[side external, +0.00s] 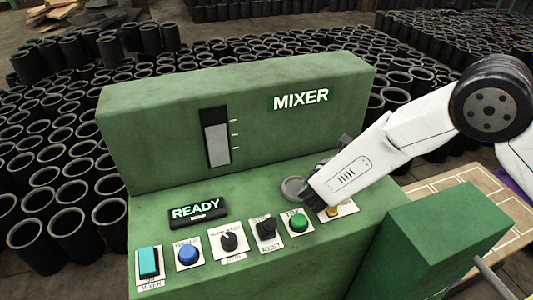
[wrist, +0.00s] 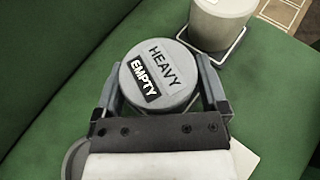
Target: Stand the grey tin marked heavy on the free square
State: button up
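The grey tin (wrist: 160,75) marked HEAVY, with a second dark label reading EMPTY, stands between my fingers in the wrist view. My gripper (wrist: 160,80) has one finger along each side of it and looks shut on it, with no clear gap. In the side view my gripper (side external: 312,197) is low over the right part of the green ledge and hides this tin. A pale tin (wrist: 222,22) stands inside a light square outline (wrist: 240,36) just beyond, at upper right of the wrist view. I cannot make out a free square.
A grey round thing (side external: 293,187) lies left of my gripper near the upright MIXER panel (side external: 250,110). Several controls, including a green button (side external: 299,222), line the ledge's front. A green block (side external: 440,240) stands at right.

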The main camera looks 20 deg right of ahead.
jog(key=shift+r, duration=0.2)
jog(key=v, duration=1.2)
jog(key=shift+a, duration=0.1)
